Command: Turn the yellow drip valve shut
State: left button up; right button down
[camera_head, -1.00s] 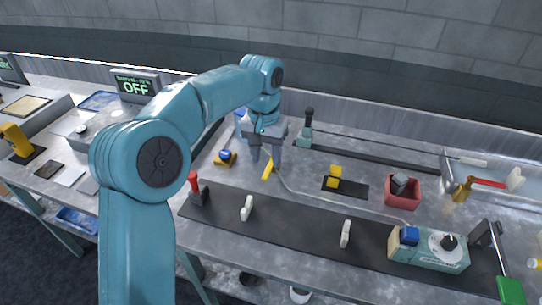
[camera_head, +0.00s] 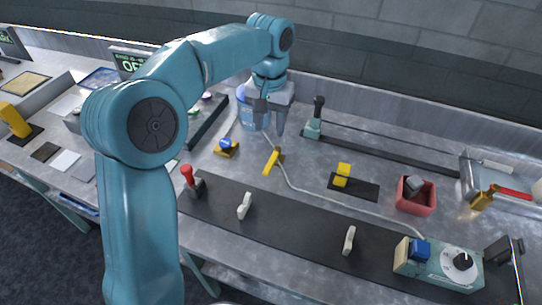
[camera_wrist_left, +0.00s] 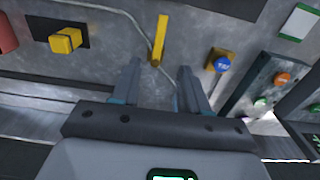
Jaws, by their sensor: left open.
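The yellow drip valve (camera_head: 272,162) shows as a slim yellow bar handle on the metal bench, beside a thin pale tube. Its handle lies at an angle to the tube. In the left wrist view the handle (camera_wrist_left: 160,38) is just beyond the fingertips, near the line between them. My left gripper (camera_head: 269,128) is open and empty, its fingers pointing down above and behind the valve, apart from it. The two spread fingers also show in the left wrist view (camera_wrist_left: 160,72). My right gripper is not in view.
A blue container (camera_head: 246,112) stands behind the left gripper. A blue knob on a yellow base (camera_head: 226,146) is left of the valve. A yellow block on a black plate (camera_head: 342,175) and a red bin (camera_head: 416,195) are to the right. A dark strip with levers runs in front.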

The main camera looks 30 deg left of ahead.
aim_at(270, 163)
pick_arm(q)
notch_tip(270, 163, down, 12)
jog(key=shift+w+f, duration=0.1)
jog(key=shift+f, duration=0.15)
grip_shut()
